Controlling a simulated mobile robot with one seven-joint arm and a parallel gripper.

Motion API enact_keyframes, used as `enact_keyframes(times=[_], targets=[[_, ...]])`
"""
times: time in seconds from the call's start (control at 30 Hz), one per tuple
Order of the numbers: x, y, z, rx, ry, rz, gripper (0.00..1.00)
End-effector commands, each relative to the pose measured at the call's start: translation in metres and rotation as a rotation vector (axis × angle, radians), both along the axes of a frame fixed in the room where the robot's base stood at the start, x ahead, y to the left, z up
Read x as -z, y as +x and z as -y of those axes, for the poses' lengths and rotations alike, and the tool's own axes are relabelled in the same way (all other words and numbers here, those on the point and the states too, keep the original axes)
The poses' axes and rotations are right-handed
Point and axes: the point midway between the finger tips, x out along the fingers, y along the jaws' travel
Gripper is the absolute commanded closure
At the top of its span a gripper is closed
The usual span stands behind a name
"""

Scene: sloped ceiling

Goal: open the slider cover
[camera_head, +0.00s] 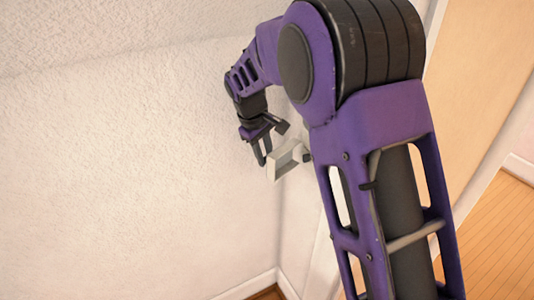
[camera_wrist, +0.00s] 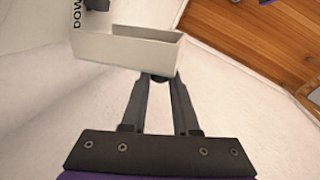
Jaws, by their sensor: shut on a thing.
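The slider cover (camera_wrist: 115,50) is a pale grey, box-like piece with raised rims, near the top of the wrist view. It also shows in the head view as a small pale frame (camera_head: 284,163) by the wall corner. My gripper (camera_wrist: 160,82) has its two dark fingers converging at the cover's near edge, shut on it. A small dark part shows between the fingertips; the exact contact is hidden behind the rim. In the head view my gripper (camera_head: 271,146) is just above and left of the cover.
A textured white wall (camera_head: 130,170) fills the left, with a baseboard (camera_head: 250,285) below. A wooden floor (camera_head: 500,235) shows at the right. A small dark object (camera_wrist: 97,5) sits at the top edge of the wrist view. My arm blocks much of the head view.

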Motion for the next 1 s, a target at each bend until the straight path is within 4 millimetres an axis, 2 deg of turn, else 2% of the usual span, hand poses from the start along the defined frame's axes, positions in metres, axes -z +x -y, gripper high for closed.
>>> enact_keyframes(times=[0.5,0.53,0.67,0.7,1.0], targets=[[-0.0002,0.0019,-0.0013,0.019,0.001,0.001,1.00],[-0.0002,0.0018,-0.0012,0.019,0.001,0.001,0.68],[-0.0002,0.0018,-0.0011,0.019,0.001,0.001,0.45],[-0.0001,0.0018,-0.0011,0.019,0.001,0.001,0.41],[-0.0017,0.0015,-0.0013,0.018,0.001,0.001,0.41]])
